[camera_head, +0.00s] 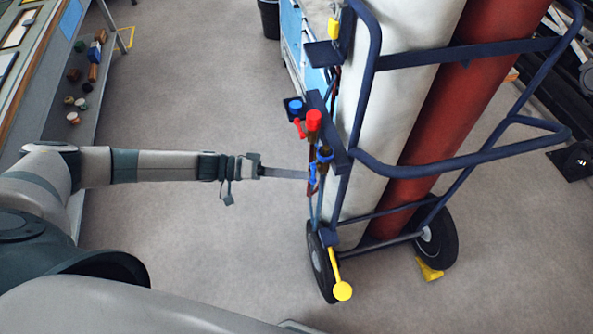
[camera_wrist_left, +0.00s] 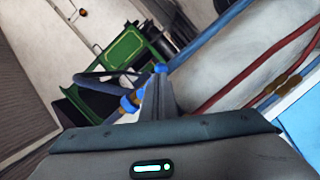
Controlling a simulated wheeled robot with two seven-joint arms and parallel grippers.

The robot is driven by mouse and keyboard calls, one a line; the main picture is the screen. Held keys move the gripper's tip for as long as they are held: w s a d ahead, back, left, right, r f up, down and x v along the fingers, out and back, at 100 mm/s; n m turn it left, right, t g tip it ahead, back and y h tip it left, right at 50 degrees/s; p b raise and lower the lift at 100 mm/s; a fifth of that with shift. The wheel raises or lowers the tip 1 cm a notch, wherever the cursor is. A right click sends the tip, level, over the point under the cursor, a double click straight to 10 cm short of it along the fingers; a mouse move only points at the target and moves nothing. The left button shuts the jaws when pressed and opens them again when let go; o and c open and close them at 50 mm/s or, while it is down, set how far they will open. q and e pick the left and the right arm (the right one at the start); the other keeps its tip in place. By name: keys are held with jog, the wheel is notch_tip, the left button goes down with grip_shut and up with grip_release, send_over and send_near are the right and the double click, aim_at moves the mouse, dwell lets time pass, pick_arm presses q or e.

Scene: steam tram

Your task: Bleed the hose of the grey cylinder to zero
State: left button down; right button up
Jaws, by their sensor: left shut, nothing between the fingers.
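The grey cylinder (camera_head: 395,95) stands on a dark blue trolley (camera_head: 362,75), beside a red cylinder (camera_head: 440,120). On the trolley's left side are a red knob (camera_head: 313,120) with a red lever (camera_head: 299,128), and below them a blue knob (camera_head: 325,154) with a small blue lever (camera_head: 313,174). My left gripper (camera_head: 300,174) is shut and empty, its tips at or very near the blue lever; contact cannot be told. In the left wrist view the shut fingers (camera_wrist_left: 161,95) overlap blue and brass fittings (camera_wrist_left: 130,101). My right gripper is out of view.
A yellow-ended lever (camera_head: 342,290) sticks out low by the left trolley wheel (camera_head: 320,262). A yellow chock (camera_head: 428,270) lies by the right wheel. A bench with a shelf (camera_head: 85,85) stands at the left. The floor between bench and trolley is clear.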

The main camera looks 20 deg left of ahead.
pick_arm(q)
jog(key=s+n+h, duration=0.1)
jog(key=n, duration=0.2)
jog(key=s+d+r+n+h+b, duration=0.1)
jog(key=n, duration=0.2)
jog(key=s+d+n+h, duration=0.1)
jog(key=n, duration=0.2)
jog(key=shift+s+r+n, duration=0.1)
jog(key=shift+r+n, duration=0.1)
jog(key=shift+n, duration=0.1)
jog(key=shift+d, duration=0.1)
dwell(0.4)
